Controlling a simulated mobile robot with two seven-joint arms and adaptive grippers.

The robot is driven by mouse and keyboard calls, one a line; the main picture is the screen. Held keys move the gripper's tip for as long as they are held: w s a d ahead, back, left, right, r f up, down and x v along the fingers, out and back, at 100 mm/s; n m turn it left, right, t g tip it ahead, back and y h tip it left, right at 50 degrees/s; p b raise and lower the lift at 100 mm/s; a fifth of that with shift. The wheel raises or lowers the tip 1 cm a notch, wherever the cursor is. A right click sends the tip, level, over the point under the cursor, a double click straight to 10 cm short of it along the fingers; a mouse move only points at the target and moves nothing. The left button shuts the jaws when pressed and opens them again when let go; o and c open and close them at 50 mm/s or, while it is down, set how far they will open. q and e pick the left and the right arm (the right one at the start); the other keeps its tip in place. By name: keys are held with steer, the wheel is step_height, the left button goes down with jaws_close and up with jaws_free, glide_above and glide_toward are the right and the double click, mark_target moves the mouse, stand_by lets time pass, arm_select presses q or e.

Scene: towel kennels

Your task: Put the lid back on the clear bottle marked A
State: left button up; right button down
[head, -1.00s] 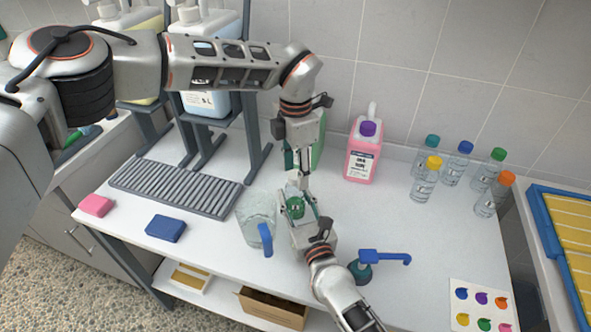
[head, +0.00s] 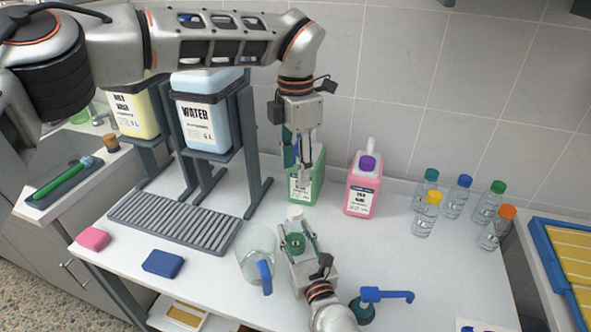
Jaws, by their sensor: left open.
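My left gripper (head: 303,172) points down, open and empty, in front of the green jug (head: 305,190) and above the table. My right gripper (head: 298,237) reaches up from the bottom edge, its fingers on both sides of a small green round-topped thing (head: 295,243), which looks like the top of a bottle. A small white piece (head: 295,213) shows just beyond it; I cannot tell what it is. Clear bottles with a yellow cap (head: 427,213), teal cap (head: 426,188), blue cap (head: 457,196), green cap (head: 489,202) and orange cap (head: 496,227) stand at the right. No letter A is readable.
A clear pitcher (head: 256,250) with a blue handle stands left of my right gripper. A blue-headed pump bottle (head: 366,308) is to its right. A pink jug (head: 363,187) stands at the back. A ribbed grey tray (head: 172,221) and sponges lie left. The centre-right table is clear.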

steer(key=c, duration=1.3)
jaws_free()
steer(key=shift+o, duration=0.2)
steer(key=v, duration=1.2)
steer(key=shift+s, duration=0.1)
